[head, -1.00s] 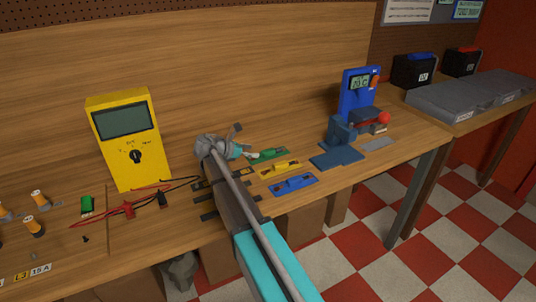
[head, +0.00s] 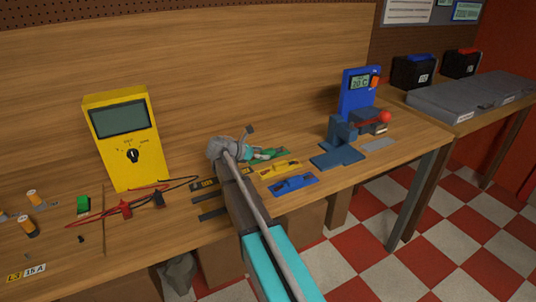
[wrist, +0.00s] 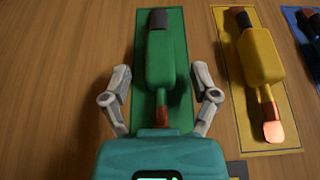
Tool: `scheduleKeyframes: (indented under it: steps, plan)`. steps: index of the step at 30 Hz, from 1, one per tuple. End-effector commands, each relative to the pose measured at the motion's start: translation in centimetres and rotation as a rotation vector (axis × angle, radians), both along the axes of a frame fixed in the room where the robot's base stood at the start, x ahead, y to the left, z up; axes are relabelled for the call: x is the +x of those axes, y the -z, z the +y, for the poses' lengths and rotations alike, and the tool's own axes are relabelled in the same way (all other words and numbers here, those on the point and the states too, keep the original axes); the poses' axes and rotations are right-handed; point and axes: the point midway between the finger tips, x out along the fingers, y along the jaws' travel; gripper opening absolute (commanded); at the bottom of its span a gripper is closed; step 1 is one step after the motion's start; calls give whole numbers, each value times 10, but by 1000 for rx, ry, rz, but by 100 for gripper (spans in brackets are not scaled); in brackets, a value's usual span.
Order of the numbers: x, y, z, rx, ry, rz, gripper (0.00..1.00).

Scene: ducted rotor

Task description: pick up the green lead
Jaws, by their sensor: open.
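The green lead (wrist: 160,65) lies lengthwise on a green mat (wrist: 176,18) in the wrist view, with a dark tip at its far end and a copper-coloured end near my gripper. In the head view the lead (head: 266,153) is partly hidden by my arm. My gripper (wrist: 162,85) is open, with one finger on each side of the lead and a gap on both sides. The fingers look apart from the lead; their exact height above it I cannot tell.
A yellow lead (wrist: 260,62) on a yellow mat lies close on the right, with a blue lead (head: 294,183) beyond it. A yellow multimeter (head: 124,135) stands at the left. A blue press-like device (head: 350,125) stands to the right.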

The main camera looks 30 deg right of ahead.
Motion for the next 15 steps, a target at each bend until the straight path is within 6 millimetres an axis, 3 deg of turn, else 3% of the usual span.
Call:
scheduleKeyframes:
  steps: [4,15]
  plan:
    - [0,0,0,0,0,0,75]
    - [0,0,1,0,-1,0,7]
